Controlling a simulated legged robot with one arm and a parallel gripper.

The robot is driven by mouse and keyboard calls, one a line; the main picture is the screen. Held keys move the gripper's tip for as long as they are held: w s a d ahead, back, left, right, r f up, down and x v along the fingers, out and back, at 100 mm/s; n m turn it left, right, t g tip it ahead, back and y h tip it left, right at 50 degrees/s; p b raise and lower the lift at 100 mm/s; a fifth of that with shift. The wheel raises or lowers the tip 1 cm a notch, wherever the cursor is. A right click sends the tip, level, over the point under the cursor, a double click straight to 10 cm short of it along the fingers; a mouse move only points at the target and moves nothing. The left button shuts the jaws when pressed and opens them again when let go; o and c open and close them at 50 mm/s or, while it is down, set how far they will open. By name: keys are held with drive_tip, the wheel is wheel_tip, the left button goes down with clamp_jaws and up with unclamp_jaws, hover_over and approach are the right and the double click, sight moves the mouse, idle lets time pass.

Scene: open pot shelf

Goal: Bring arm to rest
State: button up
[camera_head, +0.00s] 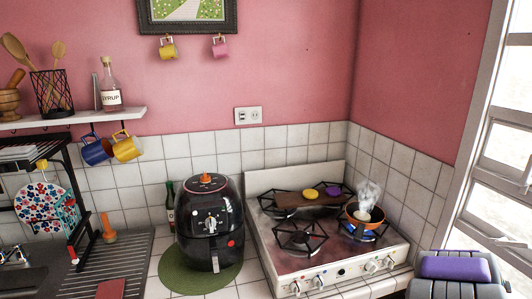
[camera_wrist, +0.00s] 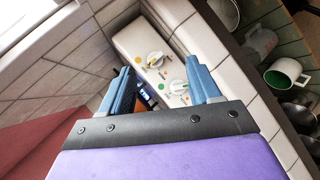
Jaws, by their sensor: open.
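My gripper (camera_wrist: 162,84) shows in the wrist view with two blue fingers spread apart and nothing between them. Beyond the fingers is the white front panel of the stove (camera_wrist: 133,40) with its knobs; I cannot tell the exact gap. In the head view, a purple and dark grey part of my arm (camera_head: 455,266) is at the lower right, beside the stove and near the window. The fingertips do not show in the head view.
The stove (camera_head: 352,263) holds an orange pan (camera_head: 352,214) steaming over a blue flame and a brown board (camera_head: 300,200). A black air fryer (camera_head: 209,225) stands left of it. In the wrist view, an open shelf at right holds a green-and-white mug (camera_wrist: 283,75) and pots.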

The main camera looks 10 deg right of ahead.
drive_tip(key=s+a+r+m+g+h, duration=0.1)
drive_tip(key=s+a+r+m+g, duration=0.3)
drive_tip(key=a, duration=0.3)
drive_tip(key=s+a+r+m+g+h, duration=0.1)
drive_tip(key=s+a+r+m+g, duration=0.15)
drive_tip(key=a+r, duration=0.35)
drive_tip(key=s+a+m+g+y, duration=0.1)
drive_tip(key=s+a+g+y, duration=0.2)
drive_tip(key=s+a, duration=0.9)
drive_tip(key=s+a+m+g+y, duration=0.2)
drive_tip(key=s+a+g+y, duration=0.1)
drive_tip(key=s+a, duration=0.9)
drive_tip(key=a, duration=0.5)
drive_tip(key=shift+r+y, duration=0.3)
drive_tip(key=shift+r, duration=0.1)
